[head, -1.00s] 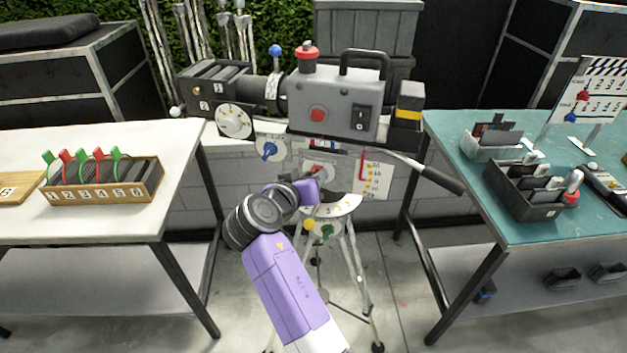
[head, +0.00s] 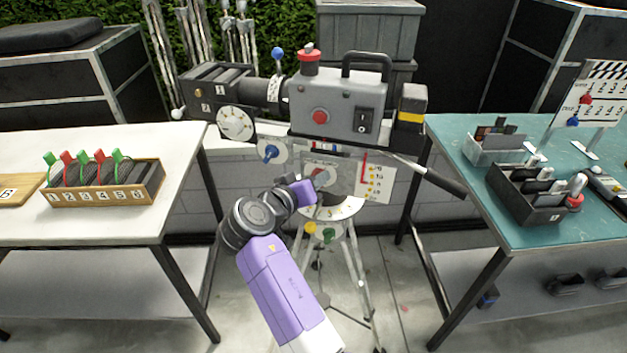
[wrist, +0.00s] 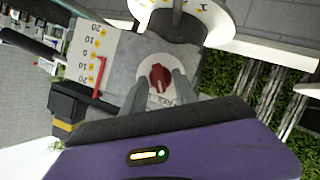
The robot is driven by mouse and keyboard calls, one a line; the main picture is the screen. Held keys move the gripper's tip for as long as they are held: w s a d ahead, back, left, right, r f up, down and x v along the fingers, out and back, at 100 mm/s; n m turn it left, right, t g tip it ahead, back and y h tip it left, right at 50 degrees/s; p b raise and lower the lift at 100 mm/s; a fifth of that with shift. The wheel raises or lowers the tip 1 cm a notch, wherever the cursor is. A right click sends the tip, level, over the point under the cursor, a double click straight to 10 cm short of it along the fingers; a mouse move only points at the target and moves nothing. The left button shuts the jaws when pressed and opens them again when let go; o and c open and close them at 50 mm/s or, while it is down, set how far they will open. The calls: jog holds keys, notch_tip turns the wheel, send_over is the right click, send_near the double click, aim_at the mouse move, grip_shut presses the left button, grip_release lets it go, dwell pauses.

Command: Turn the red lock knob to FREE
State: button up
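The red lock knob (wrist: 160,78) sits on a pale round dial on the grey plate (wrist: 192,62) of the camera head. In the head view the knob (head: 319,173) shows small, just above my gripper's purple end. My gripper (wrist: 161,82) is open, with one grey finger on each side of the knob. A gap shows between each finger and the knob, and I cannot tell how deep the fingertips reach. Lettering beside the knob is partly hidden by a finger and too small to read.
The grey film camera (head: 340,105) stands above the plate. A blue knob (head: 270,152) is at its left, and a black pan handle (head: 440,180) sticks out right. A white scale card with a red pointer (head: 364,168) hangs beside the plate. Tables stand left (head: 100,225) and right (head: 480,140).

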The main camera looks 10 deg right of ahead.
jog(key=shift+a, duration=0.1)
jog(key=b+v, duration=0.1)
jog(key=v, duration=0.6)
jog(key=shift+s+r, duration=0.2)
jog(key=shift+s, duration=0.1)
jog(key=shift+a, duration=0.15)
